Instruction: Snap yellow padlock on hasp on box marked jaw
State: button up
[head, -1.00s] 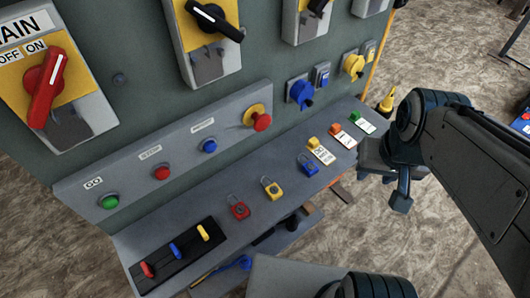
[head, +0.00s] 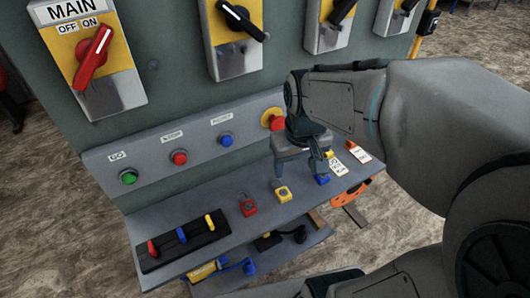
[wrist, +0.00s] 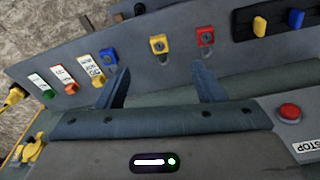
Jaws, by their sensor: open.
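The yellow padlock (head: 283,193) lies on the grey ledge between a red padlock (head: 248,208) and a blue padlock (head: 322,179). In the wrist view the yellow padlock (wrist: 158,44) is beyond the gap between my fingers. My gripper (head: 297,168) is open and empty above the ledge, near the yellow and blue padlocks and apart from them. Its two fingers also show in the wrist view (wrist: 161,78). Switch boxes with black handles (head: 236,45) hang on the panel, with grey metal fittings below the handles. I cannot read a jaw marking; their tops are cut off.
The MAIN box (head: 90,55) has a red handle. Green, red and blue buttons (head: 226,140) and a red-and-yellow emergency stop (head: 274,120) line the sloped strip. A black rack (head: 183,242) with coloured levers sits on the ledge's left. Tags (head: 358,150) lie at right.

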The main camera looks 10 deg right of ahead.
jog(key=n+g+b, duration=0.2)
send_over(285, 195)
notch_tip(285, 195, down, 7)
notch_tip(285, 195, down, 8)
jog(key=shift+a+f+b, duration=0.1)
jog(key=shift+b, duration=0.5)
jog(key=shift+w+f, duration=0.2)
jog(key=shift+f, duration=2.45)
jog(key=c, duration=1.1)
